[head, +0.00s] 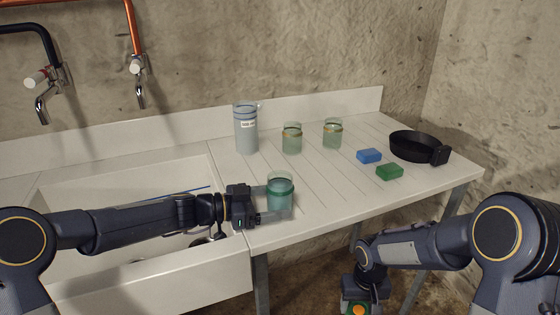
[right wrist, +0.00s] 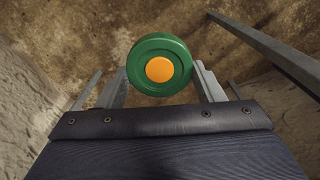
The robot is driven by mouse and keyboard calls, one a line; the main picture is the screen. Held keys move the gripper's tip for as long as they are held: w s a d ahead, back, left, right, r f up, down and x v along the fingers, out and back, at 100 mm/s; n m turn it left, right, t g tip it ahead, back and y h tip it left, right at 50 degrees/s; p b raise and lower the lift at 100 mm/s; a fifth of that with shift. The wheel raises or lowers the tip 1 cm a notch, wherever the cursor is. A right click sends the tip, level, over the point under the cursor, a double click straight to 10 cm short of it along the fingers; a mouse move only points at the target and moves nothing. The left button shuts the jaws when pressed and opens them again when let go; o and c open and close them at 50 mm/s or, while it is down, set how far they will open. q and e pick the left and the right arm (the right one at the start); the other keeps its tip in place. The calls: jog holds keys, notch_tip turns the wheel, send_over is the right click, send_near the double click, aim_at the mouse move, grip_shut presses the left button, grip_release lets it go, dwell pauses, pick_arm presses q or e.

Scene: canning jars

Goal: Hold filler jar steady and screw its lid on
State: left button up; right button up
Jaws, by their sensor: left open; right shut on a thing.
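A green glass jar (head: 280,188) stands upright near the front edge of the drainboard, just right of the sink. My left gripper (head: 278,203) is open with its fingers on either side of this jar; I cannot tell whether they touch it. My right gripper (head: 358,306) is low, in front of the counter and below its top. It is shut on a green lid with an orange centre (right wrist: 159,58), which fills the space between the fingers in the right wrist view (right wrist: 160,88). The lid also shows at the bottom of the head view (head: 347,306).
Two more glass jars, one (head: 292,138) and another (head: 333,133), stand further back beside a tall grey labelled container (head: 246,130). The front drainboard (head: 340,200) is clear.

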pick_arm(q)
jog(key=shift+w+d, duration=0.1)
jog(key=shift+d, duration=0.15)
jog(key=shift+c, duration=0.3)
jog(key=c, duration=0.8)
jog(key=shift+o, duration=0.2)
jog(key=o, duration=1)
jog(key=shift+a, duration=0.1)
